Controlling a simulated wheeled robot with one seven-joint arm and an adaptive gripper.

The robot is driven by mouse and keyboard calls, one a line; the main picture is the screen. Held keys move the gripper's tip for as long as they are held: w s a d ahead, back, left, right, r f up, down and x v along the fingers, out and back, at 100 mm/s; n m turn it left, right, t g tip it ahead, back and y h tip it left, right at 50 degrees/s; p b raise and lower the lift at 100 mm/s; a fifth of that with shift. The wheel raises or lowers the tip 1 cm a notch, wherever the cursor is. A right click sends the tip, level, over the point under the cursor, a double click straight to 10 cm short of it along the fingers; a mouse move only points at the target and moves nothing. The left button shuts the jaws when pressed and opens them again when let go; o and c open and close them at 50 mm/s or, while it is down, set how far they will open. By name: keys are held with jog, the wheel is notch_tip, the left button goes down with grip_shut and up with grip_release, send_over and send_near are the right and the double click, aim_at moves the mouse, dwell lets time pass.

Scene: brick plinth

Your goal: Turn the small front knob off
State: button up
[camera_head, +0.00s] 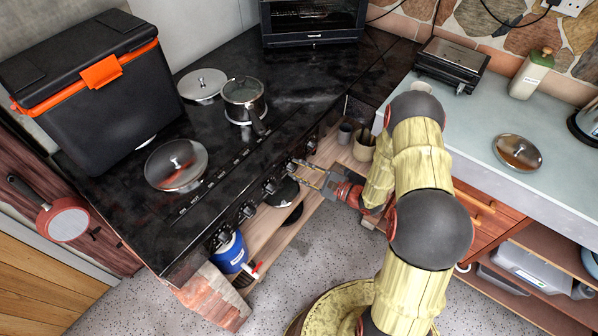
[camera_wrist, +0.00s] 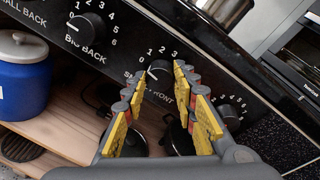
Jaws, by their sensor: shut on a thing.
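The small front knob (camera_wrist: 161,75) is a black dial on the dark stove panel, with numbers around it and the partly hidden label "SMALL FRONT" below. My gripper (camera_wrist: 166,82) is shut on this knob, with one yellow-padded finger on each side of it. The fingers hide part of the dial, and I cannot read its setting clearly. In the head view my gripper (camera_head: 300,170) reaches the stove's front panel from the right, and the knob is too small to make out there.
The "BIG BACK" knob (camera_wrist: 86,29) is to the left and another knob (camera_wrist: 228,114) to the right. A blue jar (camera_wrist: 24,78) stands on the wooden shelf (camera_wrist: 60,125) below.

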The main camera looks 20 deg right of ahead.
jog(key=shift+n+b, duration=0.3)
jog(key=shift+n, duration=0.5)
jog(key=o, duration=1)
jog(key=shift+o, duration=0.8)
jog(key=v, duration=1.2)
jog(key=shift+a+r, duration=0.1)
